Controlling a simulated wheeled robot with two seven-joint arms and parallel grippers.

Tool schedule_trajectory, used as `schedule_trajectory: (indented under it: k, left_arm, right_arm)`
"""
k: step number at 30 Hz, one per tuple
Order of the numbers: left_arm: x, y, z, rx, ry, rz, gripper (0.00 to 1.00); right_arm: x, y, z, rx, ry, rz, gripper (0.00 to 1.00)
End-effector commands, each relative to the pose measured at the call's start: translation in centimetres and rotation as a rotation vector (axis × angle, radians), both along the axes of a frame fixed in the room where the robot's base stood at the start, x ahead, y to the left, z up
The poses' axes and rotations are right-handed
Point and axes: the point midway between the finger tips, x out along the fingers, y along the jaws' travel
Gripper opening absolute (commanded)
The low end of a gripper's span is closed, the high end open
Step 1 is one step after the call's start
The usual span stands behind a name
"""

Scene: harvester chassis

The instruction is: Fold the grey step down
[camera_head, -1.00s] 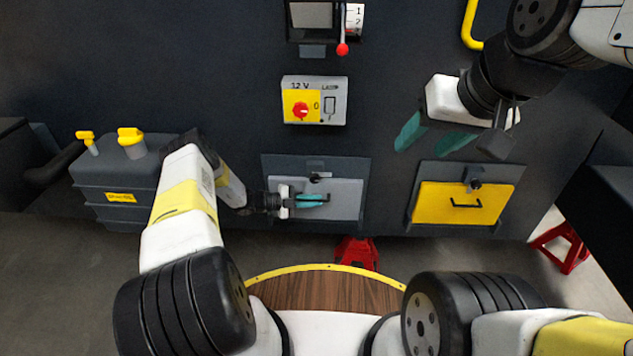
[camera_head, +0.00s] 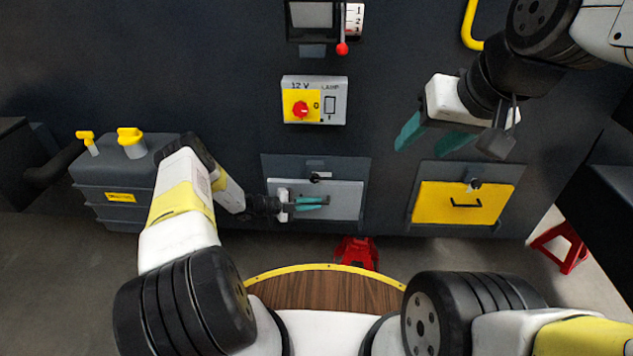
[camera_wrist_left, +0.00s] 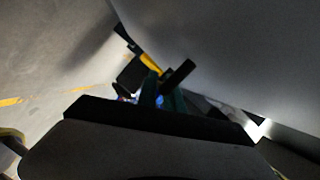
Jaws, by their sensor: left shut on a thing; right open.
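The grey step (camera_head: 345,203) is a flat panel in a dark frame low on the chassis wall, in the middle of the head view. A dark latch knob (camera_head: 315,178) sits at its top edge. My left gripper (camera_head: 318,201) is at the panel's front, its teal fingers shut on the step's handle, which they largely hide. In the dark left wrist view, the fingers (camera_wrist_left: 165,98) show beside a dark bar, with a large pale grey surface close on the right. My right gripper (camera_head: 435,138) is open and empty, in front of the wall above the yellow step.
A yellow step (camera_head: 485,192) with a black handle is to the right of the grey one. Above are a 12 V switch box (camera_head: 314,103) and a red-tipped lever (camera_head: 342,47). A grey tank (camera_head: 115,180) stands left; red stands (camera_head: 357,252) are below. A round wooden top (camera_head: 330,290) is in front.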

Motion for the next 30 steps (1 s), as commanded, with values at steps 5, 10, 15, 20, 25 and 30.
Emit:
schedule_trajectory:
  k: [5,10,15,20,25,30]
  left_arm:
    - [-1.9,0.1,-1.0,-0.004,-0.11,0.001,0.0]
    - [-3.5,0.1,-2.1,-0.004,-0.241,0.001,0.0]
    - [-4.8,0.0,-3.3,-0.002,-0.36,0.001,0.0]
    - [-5.6,0.0,-4.1,-0.001,-0.416,-0.002,0.0]
    - [-6.1,0.0,-4.8,0.0,-0.413,-0.001,0.0]
    - [-6.3,0.0,-5.1,0.001,-0.412,-0.001,0.0]
  right_arm:
    - [0.0,0.0,0.0,0.0,0.0,0.0,0.53]
    - [0.0,0.0,0.0,0.0,0.0,0.0,0.53]
    - [0.0,0.0,0.0,0.0,0.0,0.0,0.53]
    - [0.0,0.0,0.0,0.0,0.0,0.0,0.53]
    - [0.0,0.0,0.0,0.0,0.0,0.0,0.53]
    - [0.0,0.0,0.0,0.0,0.0,0.0,0.53]
